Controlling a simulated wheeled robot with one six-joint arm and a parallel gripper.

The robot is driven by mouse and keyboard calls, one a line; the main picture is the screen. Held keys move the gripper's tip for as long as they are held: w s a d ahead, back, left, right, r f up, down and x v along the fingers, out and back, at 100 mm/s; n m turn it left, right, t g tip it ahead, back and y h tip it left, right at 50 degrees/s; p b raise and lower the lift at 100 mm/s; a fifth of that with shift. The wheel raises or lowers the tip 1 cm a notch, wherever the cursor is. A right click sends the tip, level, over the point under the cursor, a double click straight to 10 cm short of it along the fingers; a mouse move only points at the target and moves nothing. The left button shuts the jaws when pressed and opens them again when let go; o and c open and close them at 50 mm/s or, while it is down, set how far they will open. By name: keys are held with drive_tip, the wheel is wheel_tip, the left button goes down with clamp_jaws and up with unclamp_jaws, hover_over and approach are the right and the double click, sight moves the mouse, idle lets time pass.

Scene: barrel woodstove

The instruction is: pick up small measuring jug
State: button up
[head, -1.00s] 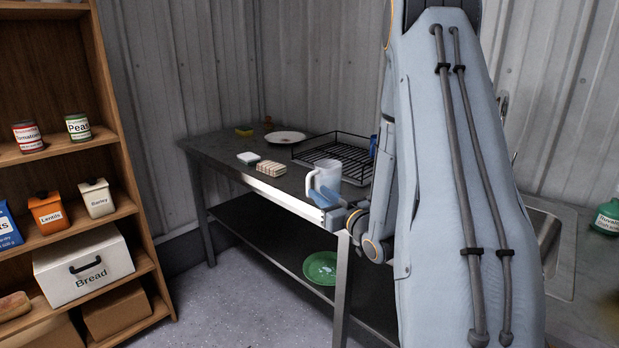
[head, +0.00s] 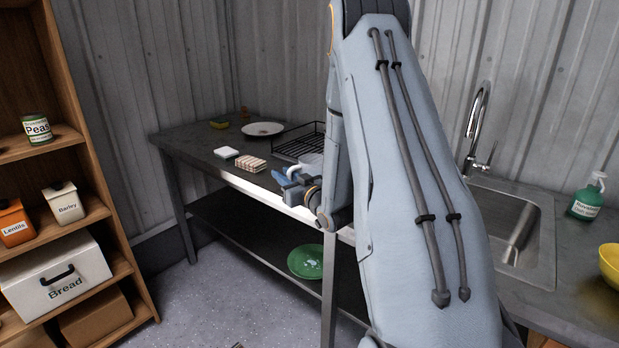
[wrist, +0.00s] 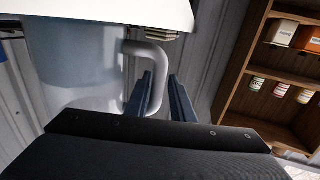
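The small measuring jug (head: 311,160) is pale and stands near the front edge of the dark metal table (head: 190,144). My arm hides most of it in the head view. In the wrist view its translucent grey body (wrist: 72,65) fills the left side, and its looped handle (wrist: 147,52) comes out to the right. My gripper (head: 286,177) is at the jug on the table's front side. In the wrist view the blue fingers (wrist: 161,82) are apart, one on each side of the handle's upright part. I see no clear grip on the handle.
A black wire rack (head: 296,141) stands behind the jug. A striped stack (head: 249,164), a white block (head: 226,152) and a plate (head: 262,129) lie to its left. A green plate (head: 306,261) is on the lower shelf. The sink (head: 522,225) is right of my arm.

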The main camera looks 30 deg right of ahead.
clamp_jaws()
drive_tip(key=shift+r, duration=0.15)
